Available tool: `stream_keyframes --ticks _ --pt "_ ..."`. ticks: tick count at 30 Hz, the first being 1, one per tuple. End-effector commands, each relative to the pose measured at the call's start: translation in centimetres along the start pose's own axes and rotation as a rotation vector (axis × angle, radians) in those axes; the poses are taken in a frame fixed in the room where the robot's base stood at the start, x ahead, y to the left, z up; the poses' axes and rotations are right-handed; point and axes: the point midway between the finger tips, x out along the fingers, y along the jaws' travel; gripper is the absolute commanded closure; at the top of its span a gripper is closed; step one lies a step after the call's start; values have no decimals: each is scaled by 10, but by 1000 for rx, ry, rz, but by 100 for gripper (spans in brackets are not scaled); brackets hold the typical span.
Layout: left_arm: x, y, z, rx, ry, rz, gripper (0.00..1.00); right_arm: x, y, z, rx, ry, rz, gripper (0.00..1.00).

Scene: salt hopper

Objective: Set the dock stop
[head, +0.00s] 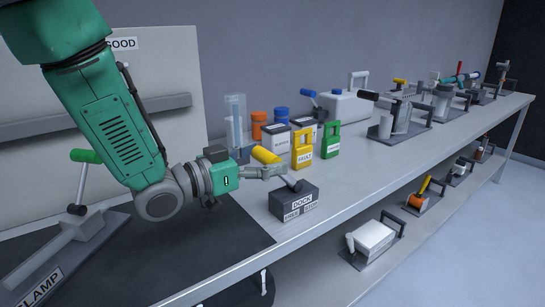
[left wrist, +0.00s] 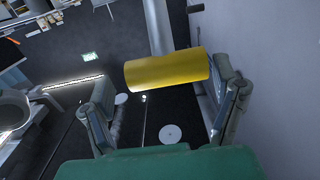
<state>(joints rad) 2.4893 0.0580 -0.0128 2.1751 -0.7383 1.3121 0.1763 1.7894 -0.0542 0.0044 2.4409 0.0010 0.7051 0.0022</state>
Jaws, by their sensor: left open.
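The dock (head: 294,203) is a dark grey box near the front edge of the bench in the head view, with a DOCK label and two smaller labels I cannot read surely. A lever on its top tilts up to the left and ends in a yellow handle (head: 265,154). My left gripper (head: 276,171) is at this handle, coming from the left. In the left wrist view the yellow handle (left wrist: 166,71) lies across the space between the open fingers (left wrist: 168,95), close to the right finger. I cannot tell whether they touch. My right gripper is not in view.
Yellow (head: 303,148) and green (head: 331,139) tagged blocks stand behind the dock, with bottles and a white canister (head: 347,108) beyond. A clamp with a green handle (head: 86,156) is at left. Several fixtures line the bench to the right. The bench right of the dock is clear.

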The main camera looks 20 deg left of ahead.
Motion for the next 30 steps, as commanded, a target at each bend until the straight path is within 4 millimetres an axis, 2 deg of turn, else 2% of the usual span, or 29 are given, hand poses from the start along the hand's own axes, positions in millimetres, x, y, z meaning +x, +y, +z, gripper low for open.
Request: stream_keyframes --ticks 3,6,15,16,22,30 --pt "13 -2 1 -1 1 0 19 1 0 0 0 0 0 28" --pt "17 -4 1 -4 2 -1 19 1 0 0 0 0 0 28" --pt "22 -2 0 -2 1 -2 19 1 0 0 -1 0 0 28" --pt "22 -1 0 -1 0 -2 22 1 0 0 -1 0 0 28" --pt "23 -1 0 0 0 -2 92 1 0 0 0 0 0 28" --pt "23 -1 -2 -2 -6 1 92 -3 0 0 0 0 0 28"
